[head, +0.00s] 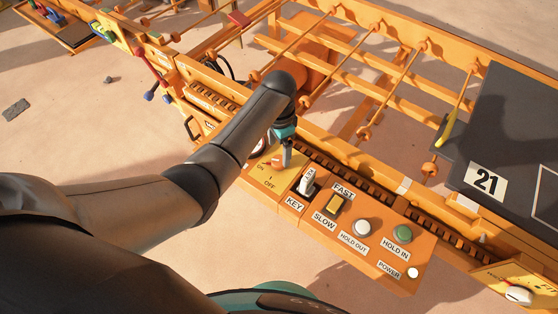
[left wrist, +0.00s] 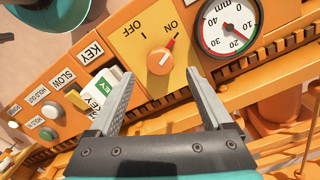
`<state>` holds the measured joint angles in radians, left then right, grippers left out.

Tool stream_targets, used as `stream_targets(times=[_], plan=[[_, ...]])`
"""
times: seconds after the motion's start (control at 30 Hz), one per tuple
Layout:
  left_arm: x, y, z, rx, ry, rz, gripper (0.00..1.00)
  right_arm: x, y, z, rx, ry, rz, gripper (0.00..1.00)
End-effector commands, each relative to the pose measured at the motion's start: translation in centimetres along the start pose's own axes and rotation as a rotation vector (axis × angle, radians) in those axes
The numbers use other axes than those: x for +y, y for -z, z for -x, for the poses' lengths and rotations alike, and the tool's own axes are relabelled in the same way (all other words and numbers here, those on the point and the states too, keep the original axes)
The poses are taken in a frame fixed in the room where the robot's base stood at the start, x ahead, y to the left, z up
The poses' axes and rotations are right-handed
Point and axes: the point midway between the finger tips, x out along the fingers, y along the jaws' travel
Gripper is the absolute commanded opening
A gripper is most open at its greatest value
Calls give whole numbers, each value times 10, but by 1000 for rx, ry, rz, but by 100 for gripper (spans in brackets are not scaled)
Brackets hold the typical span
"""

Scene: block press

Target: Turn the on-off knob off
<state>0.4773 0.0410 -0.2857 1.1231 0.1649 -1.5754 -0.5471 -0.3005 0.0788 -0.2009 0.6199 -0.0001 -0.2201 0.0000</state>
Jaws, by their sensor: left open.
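The on-off knob (left wrist: 159,62) is a round orange knob with a red pointer on a yellow plate (left wrist: 127,53). In the left wrist view its pointer is turned toward the ON label, away from OFF. My left gripper (left wrist: 160,74) is open, its two grey fingers apart on either side below the knob, with nothing between them. I cannot tell whether they touch the plate. In the head view the left gripper (head: 285,136) is over the upper end of the control panel, and the arm partly hides that end. The ON/OFF plate (head: 268,182) shows there. My right gripper is not in view.
Beside the plate are the key switch (head: 307,182), the yellow FAST/SLOW switch (head: 335,204), a white HOLD OUT button (head: 363,228) and a green HOLD IN button (head: 402,233). A round dial gauge (left wrist: 230,25) is close to the knob. Orange rails run behind.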

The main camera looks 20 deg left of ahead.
Motion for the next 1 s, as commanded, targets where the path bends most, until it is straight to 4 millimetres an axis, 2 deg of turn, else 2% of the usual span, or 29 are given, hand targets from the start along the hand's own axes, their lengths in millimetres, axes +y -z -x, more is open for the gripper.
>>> stream_targets(times=[0.03,0.1,0.3,0.7,1.0], plan=[[0,0,-14,-2,-1,1,83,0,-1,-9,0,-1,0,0],[0,0,-25,-2,-1,1,83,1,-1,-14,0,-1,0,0],[0,0,-44,1,0,0,83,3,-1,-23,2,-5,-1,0],[0,0,-49,1,0,0,83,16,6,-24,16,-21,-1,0],[0,0,-49,1,0,0,50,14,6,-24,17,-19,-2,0]])
